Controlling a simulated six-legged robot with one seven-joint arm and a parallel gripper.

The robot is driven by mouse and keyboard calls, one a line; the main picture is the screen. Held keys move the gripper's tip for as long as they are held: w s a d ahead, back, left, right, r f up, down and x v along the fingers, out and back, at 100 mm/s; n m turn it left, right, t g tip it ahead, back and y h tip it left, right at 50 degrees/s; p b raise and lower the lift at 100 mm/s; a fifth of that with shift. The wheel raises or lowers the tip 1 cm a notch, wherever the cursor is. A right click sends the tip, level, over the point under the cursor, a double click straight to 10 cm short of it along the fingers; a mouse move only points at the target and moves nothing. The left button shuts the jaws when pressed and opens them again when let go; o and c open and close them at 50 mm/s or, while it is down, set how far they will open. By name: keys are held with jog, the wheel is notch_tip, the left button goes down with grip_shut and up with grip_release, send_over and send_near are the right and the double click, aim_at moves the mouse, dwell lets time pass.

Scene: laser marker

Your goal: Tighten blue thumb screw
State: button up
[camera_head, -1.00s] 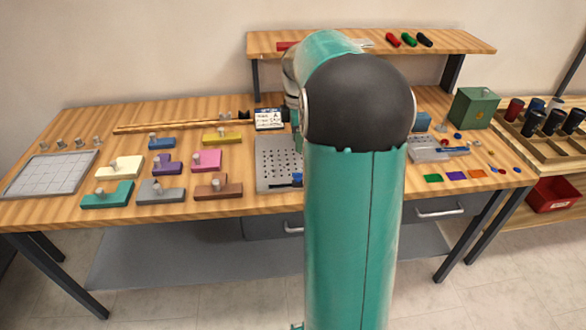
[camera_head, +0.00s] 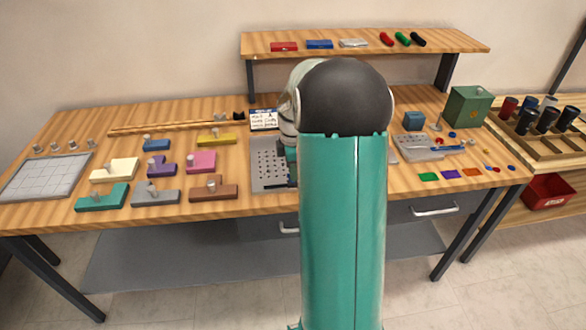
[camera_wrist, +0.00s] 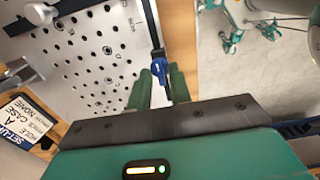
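The blue thumb screw (camera_wrist: 160,68) shows in the wrist view at the end of a dark bar, at the edge of the grey perforated plate (camera_wrist: 75,50). My gripper (camera_wrist: 158,78) has its two green fingers apart, one on each side of the screw. The screw lies around the fingertips; I cannot tell whether either finger touches it. In the head view the plate (camera_head: 262,160) lies on the bench, partly behind my arm. My gripper and the blue screw are hidden there by my arm.
A set-up card (camera_head: 263,119) stands behind the plate. Coloured blocks, such as a brown one (camera_head: 214,190), stand to the left. A grey fixture (camera_head: 418,146) and a green box (camera_head: 467,105) are to the right. A raised shelf (camera_head: 365,43) spans the back.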

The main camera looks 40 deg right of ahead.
grip_shut()
jog(key=shift+m, duration=0.4)
jog(key=m, duration=1.1)
jog(key=shift+m, duration=0.4)
jog(key=m, duration=1.1)
jog(key=shift+m, duration=0.3)
jog(key=shift+o, duration=1.6)
grip_release()
